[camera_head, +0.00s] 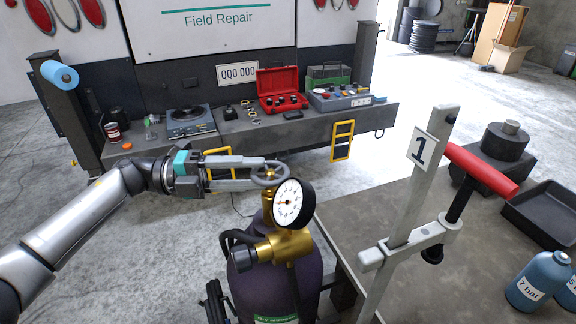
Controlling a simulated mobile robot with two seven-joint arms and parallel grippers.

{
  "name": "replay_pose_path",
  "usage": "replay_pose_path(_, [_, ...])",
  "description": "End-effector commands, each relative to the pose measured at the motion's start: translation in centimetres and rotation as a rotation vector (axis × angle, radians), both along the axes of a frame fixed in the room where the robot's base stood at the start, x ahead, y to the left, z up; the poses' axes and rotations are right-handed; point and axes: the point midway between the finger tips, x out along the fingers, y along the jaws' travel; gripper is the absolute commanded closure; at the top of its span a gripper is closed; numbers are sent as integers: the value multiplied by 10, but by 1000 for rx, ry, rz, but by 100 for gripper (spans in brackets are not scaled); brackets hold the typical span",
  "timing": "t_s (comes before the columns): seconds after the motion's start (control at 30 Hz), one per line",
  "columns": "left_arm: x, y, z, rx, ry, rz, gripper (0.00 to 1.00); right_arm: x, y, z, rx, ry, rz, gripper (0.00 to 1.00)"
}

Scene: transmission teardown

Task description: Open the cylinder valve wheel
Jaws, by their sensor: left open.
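The valve wheel (269,175) is a small grey handwheel on top of the brass valve (268,204) of a dark purple gas cylinder (275,275). A round white pressure gauge (293,203) sits on the right of the valve and hides part of it. My left gripper (262,173) reaches in from the left at the height of the wheel. Its two fingers are apart, with the tips at the wheel's left side, one behind and one in front. I cannot tell whether they touch the rim. My right gripper is not in view.
A work table (350,222) on the right carries a grey clamp stand marked 1 (420,150) with a red handle (482,170), a black tray (545,212) and blue bottles (538,280). A tailgate shelf (300,128) with tools stands behind. Open floor lies left of the cylinder.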

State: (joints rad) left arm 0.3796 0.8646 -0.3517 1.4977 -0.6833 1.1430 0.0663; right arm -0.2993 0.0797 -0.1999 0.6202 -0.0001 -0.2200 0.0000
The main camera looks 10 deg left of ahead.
Motion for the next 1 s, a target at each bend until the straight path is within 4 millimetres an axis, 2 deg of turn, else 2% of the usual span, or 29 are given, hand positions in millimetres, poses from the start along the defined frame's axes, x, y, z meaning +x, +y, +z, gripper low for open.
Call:
replay_pose_path(0.1, [6, -25, 3, -3, -2, -2, 53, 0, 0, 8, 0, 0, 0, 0])
replay_pose_path(0.3, [14, -54, 1, -1, 0, -1, 53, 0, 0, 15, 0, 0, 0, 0])
replay_pose_path(0.5, [18, -65, 0, 0, 0, 1, 53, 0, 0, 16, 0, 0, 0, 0])
replay_pose_path(0.77, [18, -66, 0, 1, 0, 1, 53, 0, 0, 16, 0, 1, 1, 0])
replay_pose_path(1.0, [18, -66, 0, 0, 0, 1, 80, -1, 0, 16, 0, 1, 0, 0])
